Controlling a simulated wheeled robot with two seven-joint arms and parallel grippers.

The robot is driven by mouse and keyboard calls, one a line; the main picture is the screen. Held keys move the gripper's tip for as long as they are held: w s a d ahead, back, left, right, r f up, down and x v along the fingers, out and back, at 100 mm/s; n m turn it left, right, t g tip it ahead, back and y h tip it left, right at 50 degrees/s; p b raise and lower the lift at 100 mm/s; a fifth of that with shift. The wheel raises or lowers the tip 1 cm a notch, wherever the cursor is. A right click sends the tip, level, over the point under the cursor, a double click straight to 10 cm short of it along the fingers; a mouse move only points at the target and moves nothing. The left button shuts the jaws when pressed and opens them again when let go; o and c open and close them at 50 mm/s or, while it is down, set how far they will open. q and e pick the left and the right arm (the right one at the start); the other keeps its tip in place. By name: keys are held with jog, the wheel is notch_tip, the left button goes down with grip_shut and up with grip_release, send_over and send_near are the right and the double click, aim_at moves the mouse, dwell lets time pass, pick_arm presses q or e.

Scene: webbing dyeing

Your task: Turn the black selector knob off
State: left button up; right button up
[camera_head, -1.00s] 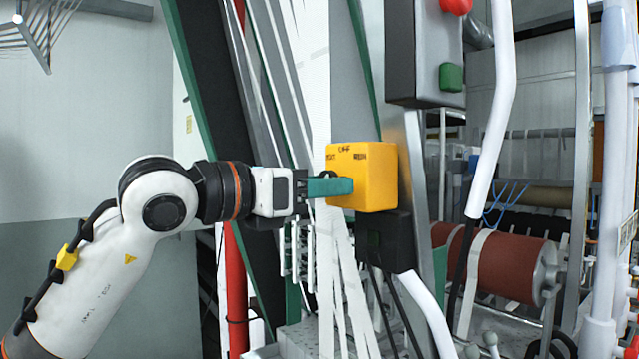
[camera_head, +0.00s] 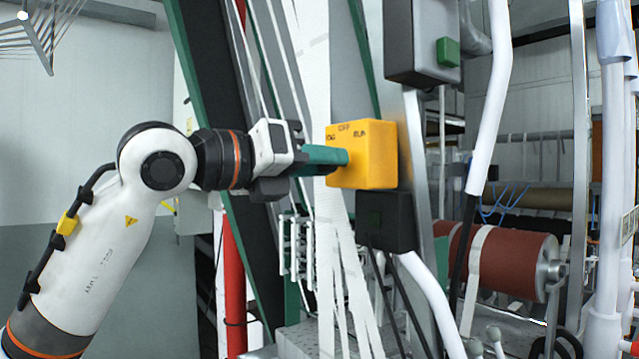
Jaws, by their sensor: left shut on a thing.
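The yellow selector box (camera_head: 375,160) is mounted on the machine near the middle of the head view. Dark lettering runs along the top of its front face, with "OFF" at the top centre. My left gripper (camera_head: 338,157) reaches in from the left, with its green fingers against the front of the box. It is shut on the black selector knob, which the fingers hide, so the knob's pointing direction cannot be read. My right gripper is not in view.
A grey control box with a green button (camera_head: 447,52) hangs above right. A black box (camera_head: 386,220) sits just below the yellow one. White webbing strips (camera_head: 335,250) hang close to my gripper. A red-brown roller (camera_head: 505,262) is at right.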

pick_arm(q)
jog(key=shift+n+b, duration=1.7)
jog(key=shift+n, duration=0.6)
jog(key=shift+r, duration=0.15)
jog(key=o, duration=1)
jog(key=shift+c, duration=0.2)
jog(key=shift+a, duration=0.1)
